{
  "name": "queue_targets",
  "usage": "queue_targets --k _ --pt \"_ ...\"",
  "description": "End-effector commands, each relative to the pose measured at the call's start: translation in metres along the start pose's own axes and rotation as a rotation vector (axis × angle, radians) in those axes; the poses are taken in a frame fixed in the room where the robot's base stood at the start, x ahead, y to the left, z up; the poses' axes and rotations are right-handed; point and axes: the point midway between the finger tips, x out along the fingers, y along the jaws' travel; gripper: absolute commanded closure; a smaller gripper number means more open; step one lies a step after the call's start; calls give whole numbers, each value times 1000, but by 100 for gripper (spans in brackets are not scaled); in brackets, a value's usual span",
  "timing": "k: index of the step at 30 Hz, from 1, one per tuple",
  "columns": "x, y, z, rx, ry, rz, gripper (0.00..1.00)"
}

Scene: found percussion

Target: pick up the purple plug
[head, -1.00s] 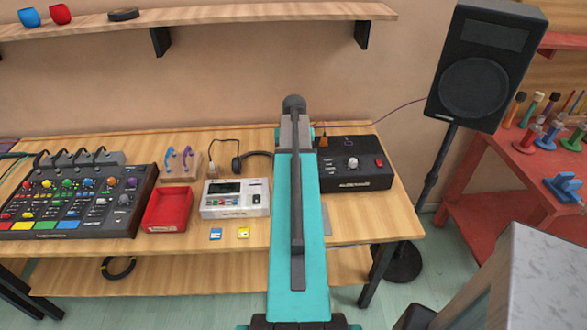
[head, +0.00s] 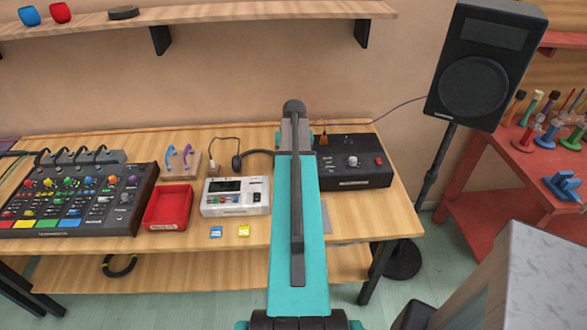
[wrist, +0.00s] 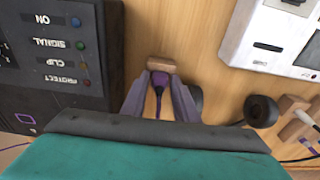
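The purple plug (wrist: 159,79) shows in the wrist view as a small dark purple body, with a thin dark cord running from it toward my wrist. It lies at a small wooden block (wrist: 160,64) on the wooden table. My gripper (wrist: 159,95) is open, with one grey finger on each side of the plug and visible gaps between. I cannot tell how high the fingers are above the table. In the head view my teal arm hides both the plug and the gripper.
A black box with knobs (head: 352,162) stands close beside the gripper. A white device (head: 235,197), a red tray (head: 168,208) and a black mixer (head: 75,200) stand farther left. Black headphones (head: 254,155) lie near my arm. A speaker (head: 480,70) stands at right.

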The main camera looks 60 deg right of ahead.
Motion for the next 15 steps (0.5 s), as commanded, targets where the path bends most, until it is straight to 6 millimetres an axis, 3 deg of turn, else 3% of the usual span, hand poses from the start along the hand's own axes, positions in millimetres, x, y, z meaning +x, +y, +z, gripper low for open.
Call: queue_targets --k 1,4,15 --pt "0 0 0 0 0 0 82" --pt "0 0 0 0 0 0 99" --pt "-1 0 0 0 0 0 100"
